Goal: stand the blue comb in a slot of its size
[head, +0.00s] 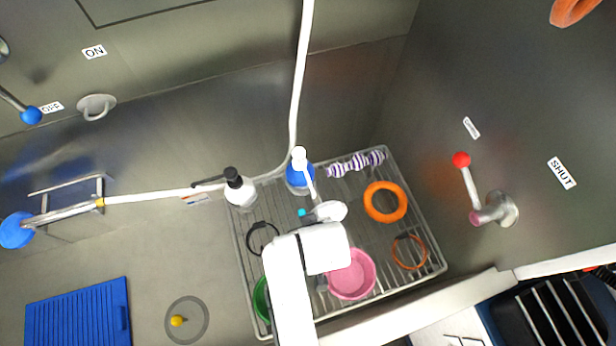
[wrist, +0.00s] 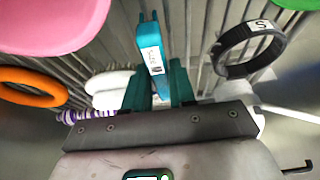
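The blue comb (wrist: 151,45), a slim bright blue piece with a white label, shows in the wrist view. It runs up the picture from between the teal fingers of my gripper (wrist: 160,88). One finger is on each side of its near end; I cannot tell whether both touch it. In the head view my arm hides most of the gripper and the comb; a small cyan bit (head: 302,212) shows beside the arm. A dark holder with pale dividers (head: 560,310) is partly visible at the lower right; I cannot tell its slot sizes.
Around my gripper, the wire rack (head: 395,165) holds a pink bowl (head: 350,280), orange ring (head: 385,201), brown ring (head: 409,252), black band (head: 262,238), striped toy (head: 356,163) and bottles (head: 239,190). A ridged blue mat (head: 78,315) lies left. A pale ledge (head: 420,305) edges the rack.

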